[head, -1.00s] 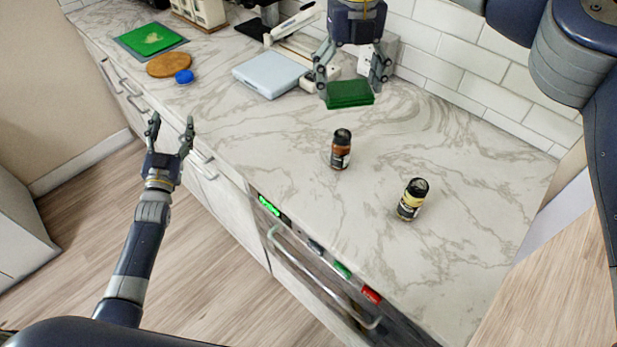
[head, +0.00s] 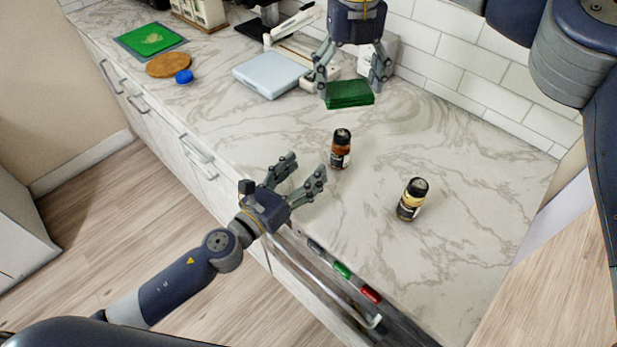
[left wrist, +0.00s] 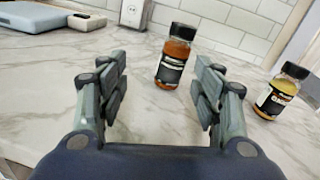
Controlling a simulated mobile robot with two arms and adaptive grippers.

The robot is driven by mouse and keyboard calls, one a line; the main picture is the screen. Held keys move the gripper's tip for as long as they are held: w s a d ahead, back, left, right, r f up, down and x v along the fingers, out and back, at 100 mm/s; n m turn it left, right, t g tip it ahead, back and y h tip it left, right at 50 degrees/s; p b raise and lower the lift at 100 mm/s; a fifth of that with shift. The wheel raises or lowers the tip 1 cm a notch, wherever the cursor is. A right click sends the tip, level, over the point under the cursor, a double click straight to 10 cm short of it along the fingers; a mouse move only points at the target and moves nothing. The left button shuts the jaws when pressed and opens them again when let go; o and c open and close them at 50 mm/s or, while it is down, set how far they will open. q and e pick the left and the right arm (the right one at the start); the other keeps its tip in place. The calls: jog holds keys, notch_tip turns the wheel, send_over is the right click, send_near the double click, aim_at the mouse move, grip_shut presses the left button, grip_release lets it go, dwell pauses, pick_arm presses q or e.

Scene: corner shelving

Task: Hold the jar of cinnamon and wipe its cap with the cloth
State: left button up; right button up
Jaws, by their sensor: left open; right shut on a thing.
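A jar with orange-brown contents and a dark cap (head: 341,149), which looks like the cinnamon, stands upright on the counter. In the left wrist view the same jar (left wrist: 174,60) appears beyond and between my left fingertips. My left gripper (head: 307,166) is open and empty, just left of and nearer than this jar, pointing towards it. My right gripper (head: 349,76) is shut on a folded green cloth (head: 350,94) and holds it over the counter behind the jar. Whether the cloth touches the counter is unclear.
A second jar with yellow contents (head: 412,199) stands to the right; it also shows in the left wrist view (left wrist: 282,91).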

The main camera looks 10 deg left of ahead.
aim_at(336, 153)
pick_arm(q)
jog(key=shift+s+d+r+m, duration=0.15)
jog(key=shift+s+d+m, duration=0.65)
jog(key=shift+m, duration=0.3)
jog(key=x, duration=1.1)
jog(key=shift+w+d+r, duration=0.15)
jog(key=shift+w+d, duration=0.1)
jog(key=shift+d, duration=0.1)
jog(key=c, duration=1.2)
jog(key=o, duration=1)
jog(key=c, duration=1)
